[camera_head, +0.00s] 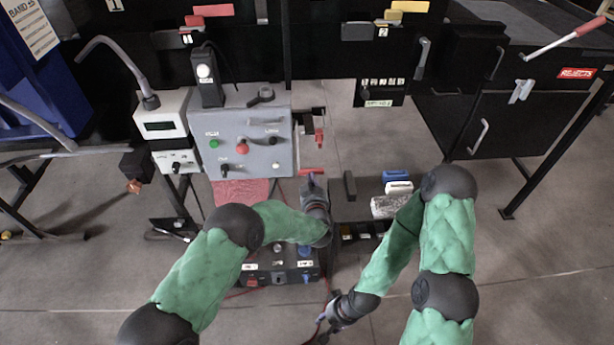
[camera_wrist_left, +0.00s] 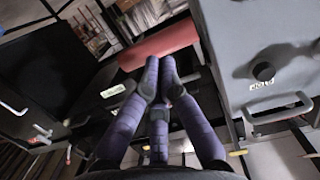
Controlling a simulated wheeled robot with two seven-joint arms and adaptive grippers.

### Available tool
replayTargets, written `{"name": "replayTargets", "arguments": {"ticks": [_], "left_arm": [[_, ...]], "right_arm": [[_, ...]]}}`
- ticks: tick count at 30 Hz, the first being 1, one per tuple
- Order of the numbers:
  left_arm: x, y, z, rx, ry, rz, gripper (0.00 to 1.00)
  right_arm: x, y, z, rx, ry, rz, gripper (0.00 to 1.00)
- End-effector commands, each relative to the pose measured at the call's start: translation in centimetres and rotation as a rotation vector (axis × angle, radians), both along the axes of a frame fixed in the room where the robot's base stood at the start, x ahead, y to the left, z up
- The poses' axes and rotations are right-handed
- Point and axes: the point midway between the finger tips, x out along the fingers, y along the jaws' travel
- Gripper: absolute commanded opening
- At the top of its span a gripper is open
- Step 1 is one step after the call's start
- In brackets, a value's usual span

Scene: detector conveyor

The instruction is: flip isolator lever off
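A red lever handle (camera_head: 311,172) shows just below the right corner of the grey control box (camera_head: 250,140). I take it for the isolator lever, though a smaller red part (camera_head: 319,135) also sits at the box's right side. My left gripper (camera_head: 314,188) is right at the red handle. In the left wrist view the red handle (camera_wrist_left: 160,45) crosses just beyond the fingertips of my left gripper (camera_wrist_left: 160,72). Those fingers are drawn together with nothing visible between them; contact is unclear. My right gripper (camera_head: 332,322) hangs low near the floor, its fingers too small to judge.
The grey box carries a green button (camera_head: 214,143), a red button (camera_head: 242,146) and knobs. A low black box (camera_head: 280,272) stands below my left forearm. A silver roll (camera_head: 390,206) and a blue block (camera_head: 395,176) lie to the right. A rejects bin (camera_head: 525,115) stands at right.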

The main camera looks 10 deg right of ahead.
Motion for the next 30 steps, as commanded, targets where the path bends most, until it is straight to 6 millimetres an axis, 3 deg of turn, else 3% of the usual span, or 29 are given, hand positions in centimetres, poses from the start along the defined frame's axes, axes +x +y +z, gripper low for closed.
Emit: {"name": "replayTargets", "arguments": {"ticks": [3,11,30], "left_arm": [[0.6,0.1,-1.3,-0.002,-0.062,0.002,0.00],[1.3,0.0,-2.2,-0.006,-0.139,0.001,0.00],[1.8,0.3,-2.2,-0.010,-0.155,0.005,0.00]], "right_arm": [[0.0,0.0,-0.7,0.000,0.000,0.000,0.40],[0.0,0.0,-1.3,0.000,0.000,0.000,0.40],[0.0,0.0,-1.4,0.000,0.000,0.001,0.40]]}}
